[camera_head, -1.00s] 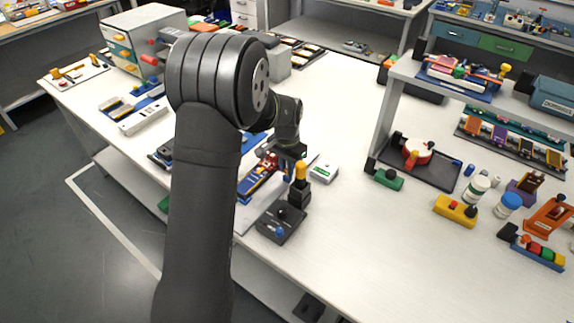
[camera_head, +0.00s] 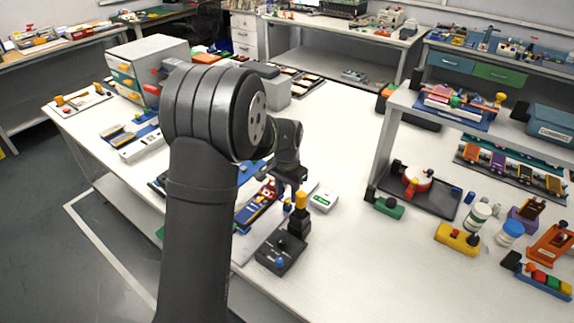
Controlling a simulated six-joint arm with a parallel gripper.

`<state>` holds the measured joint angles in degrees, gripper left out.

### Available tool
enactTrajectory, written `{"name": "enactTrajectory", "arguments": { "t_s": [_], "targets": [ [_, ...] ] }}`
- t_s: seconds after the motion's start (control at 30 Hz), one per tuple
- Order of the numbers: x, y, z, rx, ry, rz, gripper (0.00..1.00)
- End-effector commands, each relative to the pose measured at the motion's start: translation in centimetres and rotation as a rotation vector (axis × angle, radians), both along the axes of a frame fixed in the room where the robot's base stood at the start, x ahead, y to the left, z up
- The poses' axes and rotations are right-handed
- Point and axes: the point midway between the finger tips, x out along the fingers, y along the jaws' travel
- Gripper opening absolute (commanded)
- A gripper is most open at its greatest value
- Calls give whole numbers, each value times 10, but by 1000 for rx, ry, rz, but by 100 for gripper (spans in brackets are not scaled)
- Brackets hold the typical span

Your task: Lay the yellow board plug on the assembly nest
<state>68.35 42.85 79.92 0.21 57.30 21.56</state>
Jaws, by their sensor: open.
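My gripper (camera_head: 290,186) is small and dark at the end of my arm, over the near edge of the table. It is open, and its fingers are partly lost against the things behind. A yellow piece (camera_head: 301,199) stands upright on a black block (camera_head: 299,221), just right of and below the gripper. I cannot tell for sure that it is the board plug. A blue tray (camera_head: 248,218) with red and yellow parts lies left of the gripper, partly hidden by my arm. I cannot tell whether this tray is the assembly nest.
A black base with a knob (camera_head: 280,252) sits at the table's near edge. A shelf stand (camera_head: 384,137) and a yellow block (camera_head: 457,238) are farther right. The table's middle is clear.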

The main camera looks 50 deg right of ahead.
Motion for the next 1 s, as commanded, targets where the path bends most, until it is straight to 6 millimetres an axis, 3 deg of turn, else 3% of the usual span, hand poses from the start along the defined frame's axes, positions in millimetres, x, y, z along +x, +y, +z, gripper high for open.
{"name": "enactTrajectory", "arguments": {
  "t_s": [0.3, 0.5, 0.7, 1.0],
  "targets": [
    [0, -1, 81, -5, -2, 0, 40],
    [0, -1, 121, -3, -1, -1, 40],
    [-1, -1, 140, -2, -1, -1, 40],
    [-1, 0, 144, 0, 0, 0, 40]
  ]
}}
